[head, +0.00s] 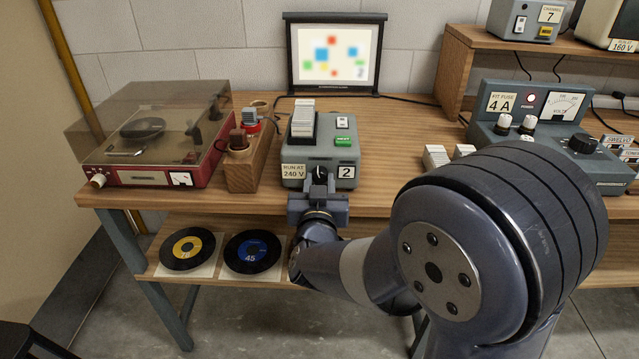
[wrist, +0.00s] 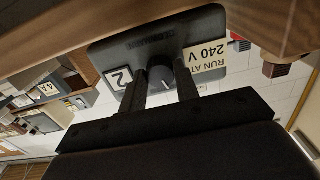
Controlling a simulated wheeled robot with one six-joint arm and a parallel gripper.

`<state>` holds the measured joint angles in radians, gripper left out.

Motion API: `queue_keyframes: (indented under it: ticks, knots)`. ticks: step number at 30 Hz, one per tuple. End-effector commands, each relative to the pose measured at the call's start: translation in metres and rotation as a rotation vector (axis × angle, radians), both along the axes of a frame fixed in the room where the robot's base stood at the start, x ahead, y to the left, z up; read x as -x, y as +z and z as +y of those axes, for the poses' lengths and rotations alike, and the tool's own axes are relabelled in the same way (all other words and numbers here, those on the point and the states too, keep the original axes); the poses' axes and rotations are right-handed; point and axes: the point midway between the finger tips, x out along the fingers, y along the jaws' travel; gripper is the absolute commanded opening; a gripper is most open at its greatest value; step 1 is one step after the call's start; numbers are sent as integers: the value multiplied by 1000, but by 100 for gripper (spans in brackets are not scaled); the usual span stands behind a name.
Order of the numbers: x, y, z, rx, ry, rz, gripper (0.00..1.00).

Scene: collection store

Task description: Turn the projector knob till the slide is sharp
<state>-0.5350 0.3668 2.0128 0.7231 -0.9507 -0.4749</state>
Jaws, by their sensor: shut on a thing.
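The slide projector (head: 326,155) is a grey box on the bench with a rack of slides, a green button and labels "RUN AT 240 V" and "2" on its front. The screen (head: 334,57) behind it shows blurred coloured squares and a blurred "2". The dark round knob (wrist: 161,77) with a white pointer line is on the projector's front, between the labels. My gripper (wrist: 161,88) has its two fingers on either side of the knob, shut on it. In the head view my gripper (head: 319,178) covers part of the projector's lower front.
A record player (head: 150,178) with a tinted lid stands to the left, next to a wooden block (head: 246,165) with small parts. A grey meter unit (head: 540,125) stands at the right. Two records (head: 252,251) lie on the lower shelf.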

Motion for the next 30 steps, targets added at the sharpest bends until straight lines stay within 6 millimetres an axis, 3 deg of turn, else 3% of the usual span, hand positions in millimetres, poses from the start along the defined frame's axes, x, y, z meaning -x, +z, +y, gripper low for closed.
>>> queue_keyframes:
  ticks: [5, 16, 27, 28, 30]
  knots:
    - [0, -2, 0, -27, 0, -2, 7]
    - [0, -3, 1, -317, 0, -11, 7]
    - [0, -1, 1, -350, 0, -9, 7]
    - [0, -1, 1, -350, 0, -9, 31]
    - [0, -1, 1, -349, 0, -9, 37]
